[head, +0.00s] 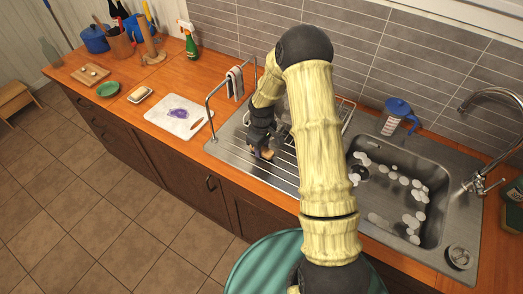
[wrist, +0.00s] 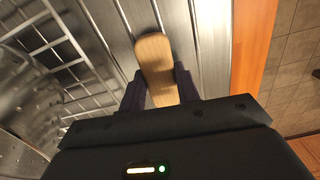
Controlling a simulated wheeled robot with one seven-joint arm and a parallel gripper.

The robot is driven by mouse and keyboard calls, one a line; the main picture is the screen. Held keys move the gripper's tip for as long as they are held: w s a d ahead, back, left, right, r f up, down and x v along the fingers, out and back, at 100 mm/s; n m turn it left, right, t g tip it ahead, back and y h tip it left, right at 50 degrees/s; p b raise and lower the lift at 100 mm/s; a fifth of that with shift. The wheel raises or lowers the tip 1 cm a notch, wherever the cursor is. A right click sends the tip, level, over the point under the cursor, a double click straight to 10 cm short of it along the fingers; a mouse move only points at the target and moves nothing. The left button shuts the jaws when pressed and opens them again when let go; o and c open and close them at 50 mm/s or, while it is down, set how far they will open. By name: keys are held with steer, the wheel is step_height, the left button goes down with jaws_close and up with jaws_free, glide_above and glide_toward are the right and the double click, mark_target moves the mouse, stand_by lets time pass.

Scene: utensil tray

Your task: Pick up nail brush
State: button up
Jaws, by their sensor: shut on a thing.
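The nail brush (wrist: 155,62) has a pale wooden back and lies lengthwise between my fingers in the wrist view. My gripper (wrist: 160,90) is shut on it, with one dark finger against each long side. The brush is over the ribbed metal drainboard (wrist: 208,40). In the head view the brush (head: 267,153) shows as a small tan patch under my gripper (head: 262,150), at the drainboard's left part. Its bristles are hidden, and I cannot tell whether it touches the drainboard.
A wire dish rack (wrist: 55,45) stands beside the brush, partly hidden by my arm in the head view. The sink basin (head: 410,170) holds several pale round pieces. A white board (head: 170,122) and a metal rail with a cloth (head: 235,82) are at left.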

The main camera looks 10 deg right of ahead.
step_height(320, 180, up, 10)
steer(key=shift+b, duration=1.25)
steer(key=shift+o, duration=1.1)
steer(key=shift+c, duration=0.7)
